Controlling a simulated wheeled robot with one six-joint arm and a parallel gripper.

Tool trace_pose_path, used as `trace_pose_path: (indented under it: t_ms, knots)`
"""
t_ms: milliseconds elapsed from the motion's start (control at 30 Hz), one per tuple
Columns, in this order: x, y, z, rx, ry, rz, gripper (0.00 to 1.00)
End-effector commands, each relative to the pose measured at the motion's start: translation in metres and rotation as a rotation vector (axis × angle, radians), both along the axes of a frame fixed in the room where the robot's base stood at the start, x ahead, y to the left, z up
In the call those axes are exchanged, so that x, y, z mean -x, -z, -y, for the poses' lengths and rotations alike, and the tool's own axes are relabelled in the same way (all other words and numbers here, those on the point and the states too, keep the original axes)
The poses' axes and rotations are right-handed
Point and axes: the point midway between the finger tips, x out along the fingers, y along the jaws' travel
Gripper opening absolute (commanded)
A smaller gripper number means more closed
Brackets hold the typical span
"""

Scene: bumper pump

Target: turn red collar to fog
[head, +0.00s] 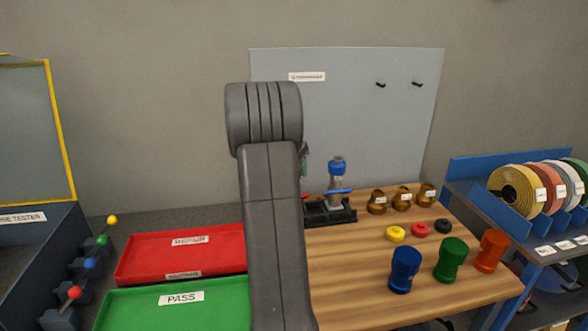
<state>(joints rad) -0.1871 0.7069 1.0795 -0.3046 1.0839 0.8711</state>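A small red collar-like piece (420,229) lies on the wooden bench between a yellow piece (395,234) and a black one (443,226). An orange-red waisted nozzle (491,251) stands at the bench's right, beside a green one (451,260) and a blue one (404,270). I cannot tell which of these the red collar is, and no fog marking is legible. A clear cylinder with a blue cap (337,163) stands upright in a black fixture (329,212). My grey arm fills the middle and hides my gripper; small dark and reddish bits show at its right edge, too unclear to name.
Several brass-brown fittings (401,199) stand at the back of the bench. A red tray (180,252) and a green PASS tray (176,306) lie left of my arm. A blue rack of hose coils (519,190) stands right. A grey board (360,120) rises behind.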

Motion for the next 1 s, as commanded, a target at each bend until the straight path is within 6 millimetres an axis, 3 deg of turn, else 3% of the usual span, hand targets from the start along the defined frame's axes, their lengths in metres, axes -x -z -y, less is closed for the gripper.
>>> trace_pose_path:
  t_ms: [600,1000]
  knots:
    - [-0.0001,-0.0023,0.0008,-0.002,-0.551,0.001,0.27]
    - [-0.0003,-0.0010,0.0003,0.000,-0.751,0.000,0.27]
